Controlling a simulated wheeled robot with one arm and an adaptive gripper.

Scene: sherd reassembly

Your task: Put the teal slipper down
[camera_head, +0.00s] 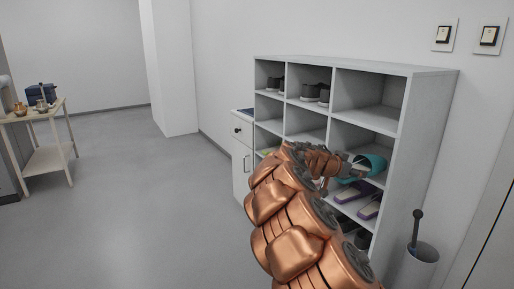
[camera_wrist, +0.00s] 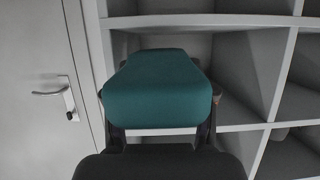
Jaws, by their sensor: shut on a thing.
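The teal slipper (camera_head: 373,164) is in my gripper (camera_head: 350,168), at the right column of the grey shelf rack (camera_head: 415,120), in the second row from the top. In the wrist view the teal slipper (camera_wrist: 155,95) fills the middle, with a dark finger of my gripper (camera_wrist: 160,118) on each side. The jaws are shut on it. It overlaps the opening of a compartment; I cannot tell whether it touches the shelf board. My arm hides part of the rack.
Purple slippers (camera_head: 369,207) lie one row below. Dark shoes (camera_head: 315,93) stand in the top row; the top right compartment is empty. A grey bin (camera_head: 418,266) with a dark-handled item stands right of the rack. A white cabinet (camera_head: 241,160) is left. Open floor (camera_head: 130,220) lies left.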

